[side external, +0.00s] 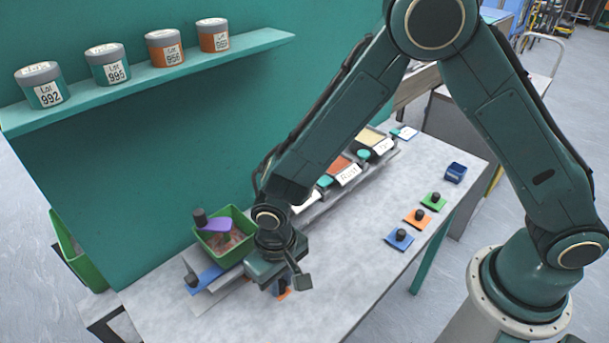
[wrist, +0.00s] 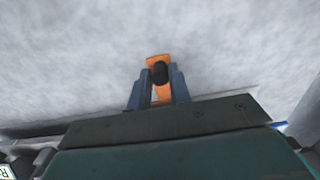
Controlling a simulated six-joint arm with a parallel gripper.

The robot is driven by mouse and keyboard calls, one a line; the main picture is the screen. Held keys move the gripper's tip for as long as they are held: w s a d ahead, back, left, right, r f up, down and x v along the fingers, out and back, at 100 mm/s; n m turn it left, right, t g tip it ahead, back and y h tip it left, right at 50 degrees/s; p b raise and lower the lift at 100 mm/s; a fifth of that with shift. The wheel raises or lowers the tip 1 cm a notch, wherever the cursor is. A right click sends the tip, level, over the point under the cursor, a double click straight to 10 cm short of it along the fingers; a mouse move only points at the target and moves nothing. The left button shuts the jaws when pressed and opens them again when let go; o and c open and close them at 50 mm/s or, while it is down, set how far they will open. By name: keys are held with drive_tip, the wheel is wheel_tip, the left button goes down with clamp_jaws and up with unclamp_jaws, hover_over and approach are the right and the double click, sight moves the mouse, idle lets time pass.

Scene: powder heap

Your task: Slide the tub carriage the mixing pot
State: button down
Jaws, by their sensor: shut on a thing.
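My gripper (wrist: 159,80) is shut on a black knob (wrist: 159,72) on an orange plate (wrist: 159,93); a bit of orange (side external: 284,293) also shows below my wrist in the side view. A green square pot (side external: 211,249), apparently the mixing pot, stands left of my wrist. It holds brownish powder, and a purple scoop (side external: 216,225) with a black handle lies in it. A row of tubs with name cards (side external: 347,176) and teal knobs stands on a long grey rail (side external: 345,193) behind my arm. My arm hides part of that row.
Blue (side external: 399,239), orange (side external: 417,218) and green (side external: 433,202) plates with black knobs lie at the table's right, near a small blue box (side external: 455,173). Several labelled jars (side external: 165,48) stand on a wall shelf. The front middle of the table is clear.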

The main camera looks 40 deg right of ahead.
drive_tip(key=shift+w+a+r, duration=0.1)
drive_tip(key=shift+a, duration=1.75)
drive_tip(key=c, duration=1.4)
unclamp_jaws()
wheel_tip(320, 180, up, 7)
drive_tip(key=shift+r, duration=0.2)
drive_tip(key=shift+d, duration=0.1)
